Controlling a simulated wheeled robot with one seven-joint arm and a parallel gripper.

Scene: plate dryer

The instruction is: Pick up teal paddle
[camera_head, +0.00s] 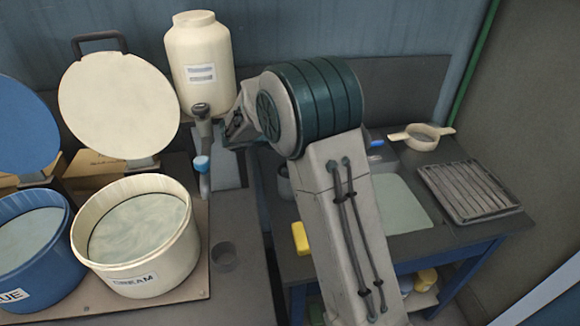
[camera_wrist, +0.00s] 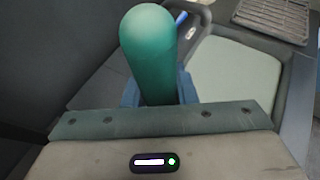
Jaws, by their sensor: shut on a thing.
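The teal paddle shows in the wrist view as a smooth teal handle (camera_wrist: 148,45) with a rounded end. It stands up between the blue fingers of my gripper (camera_wrist: 158,90), which is shut on it. The rest of the paddle is hidden behind the gripper body. In the head view my gripper (camera_head: 236,128) is at the end of my arm, in front of the large cream jar. I cannot make out the paddle in the head view; my arm covers much of that area.
A cream tub (camera_head: 182,245) and a blue tub (camera_head: 62,255) of liquid stand at left. A large cream jar (camera_head: 192,55) is behind. At right, a dark table holds a slatted rack (camera_head: 468,190), a strainer (camera_head: 420,135) and a yellow block (camera_head: 300,237).

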